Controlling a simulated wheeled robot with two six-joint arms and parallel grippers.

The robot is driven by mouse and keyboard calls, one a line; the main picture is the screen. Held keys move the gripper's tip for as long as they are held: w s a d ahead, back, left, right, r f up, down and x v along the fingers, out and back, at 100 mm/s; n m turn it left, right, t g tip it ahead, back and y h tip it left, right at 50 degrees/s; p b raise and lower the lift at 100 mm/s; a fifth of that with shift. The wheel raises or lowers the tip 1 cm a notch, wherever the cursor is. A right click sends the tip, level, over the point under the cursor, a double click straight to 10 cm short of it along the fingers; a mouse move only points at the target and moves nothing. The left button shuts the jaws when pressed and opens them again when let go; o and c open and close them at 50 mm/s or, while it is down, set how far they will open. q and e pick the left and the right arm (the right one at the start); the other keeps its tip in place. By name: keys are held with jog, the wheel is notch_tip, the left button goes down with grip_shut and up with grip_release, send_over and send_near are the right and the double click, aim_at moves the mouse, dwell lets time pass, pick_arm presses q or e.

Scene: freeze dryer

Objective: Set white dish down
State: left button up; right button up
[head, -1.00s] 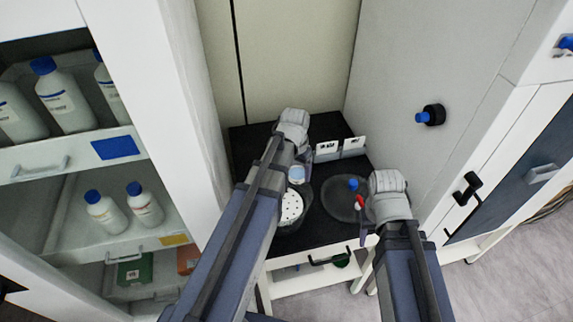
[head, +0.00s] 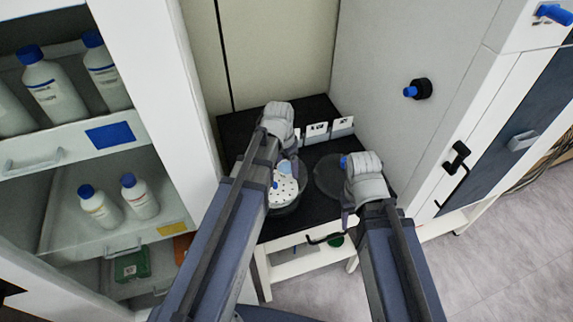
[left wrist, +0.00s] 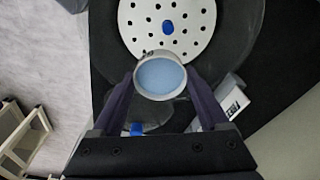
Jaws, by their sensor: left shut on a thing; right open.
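My left gripper (left wrist: 160,88) is shut on a small round white dish (left wrist: 138,82) with light blue contents. The dish also shows in the head view (head: 286,168). It is held near a white perforated plate (left wrist: 195,30), which sits in a dark round vessel; the plate shows in the head view too (head: 288,190). In the left wrist view the dish overlaps the plate's near edge; its height above the plate is hard to tell. My right gripper (head: 348,208) is open beside the round clear lid (head: 326,172) and looks empty.
The vessel and lid stand on a black bench top (head: 240,128). White cards (head: 317,130) stand at its back. An open cabinet with bottles (head: 98,207) is at the left. A grey-white cabinet wall (head: 400,45) with a blue-tipped black fitting (head: 420,89) bounds the right.

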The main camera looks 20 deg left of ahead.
aim_at(288, 184)
pick_arm(q)
jog(key=shift+f+b, duration=2.55)
jog(key=shift+f, duration=0.35)
jog(key=shift+f+b, duration=0.55)
jog(key=shift+b, duration=0.05)
jog(key=o, duration=1.4)
jog(key=shift+r, duration=0.1)
jog(key=r+p, duration=0.7)
jog(key=p, duration=0.1)
jog(key=shift+s+a+r, duration=0.25)
jog(key=shift+s+r, duration=0.05)
jog(key=shift+s, duration=0.05)
